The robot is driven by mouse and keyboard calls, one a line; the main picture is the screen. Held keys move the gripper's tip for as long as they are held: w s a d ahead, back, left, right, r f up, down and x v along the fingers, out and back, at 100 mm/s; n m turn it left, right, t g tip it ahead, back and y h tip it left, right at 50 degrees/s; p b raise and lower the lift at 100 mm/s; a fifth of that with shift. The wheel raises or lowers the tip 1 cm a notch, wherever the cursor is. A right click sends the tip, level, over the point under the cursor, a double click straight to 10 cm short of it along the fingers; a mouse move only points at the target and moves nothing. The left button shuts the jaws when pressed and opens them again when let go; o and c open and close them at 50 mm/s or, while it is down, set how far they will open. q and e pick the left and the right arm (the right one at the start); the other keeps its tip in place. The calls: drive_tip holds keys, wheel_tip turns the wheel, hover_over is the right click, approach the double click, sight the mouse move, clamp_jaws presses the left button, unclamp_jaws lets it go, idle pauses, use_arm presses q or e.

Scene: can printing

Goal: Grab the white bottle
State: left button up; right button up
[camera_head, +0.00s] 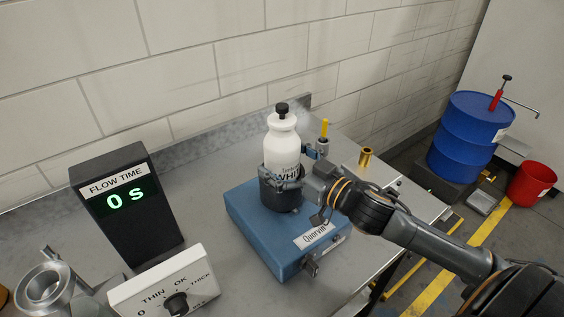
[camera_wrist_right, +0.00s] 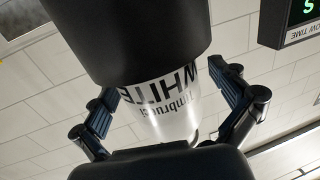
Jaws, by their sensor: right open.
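The white bottle (camera_head: 281,138) has a black cap and dark "WHITE" lettering. It stands upright in a black round holder (camera_head: 279,193) on a blue machine base (camera_head: 262,240). My right gripper (camera_head: 288,178) reaches in from the right, low at the bottle, by the holder's top. In the right wrist view the white bottle (camera_wrist_right: 165,105) appears upside down between the two spread fingers of my right gripper (camera_wrist_right: 168,88). Gaps show on both sides, so the fingers are open around it. The dark holder fills the top of that view. My left gripper is not in view.
A black flow-time display (camera_head: 126,205) reading 0 s and a white dial box (camera_head: 165,291) stand left of the machine. A yellow-topped tool (camera_head: 323,133) and a brass cup (camera_head: 366,158) are behind my right arm. A brick wall (camera_head: 220,65) backs the bench.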

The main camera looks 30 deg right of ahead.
drive_tip(key=shift+c, duration=0.4)
drive_tip(key=c, duration=1.8)
drive_tip(key=shift+r, duration=0.2)
drive_tip(key=shift+c, duration=0.2)
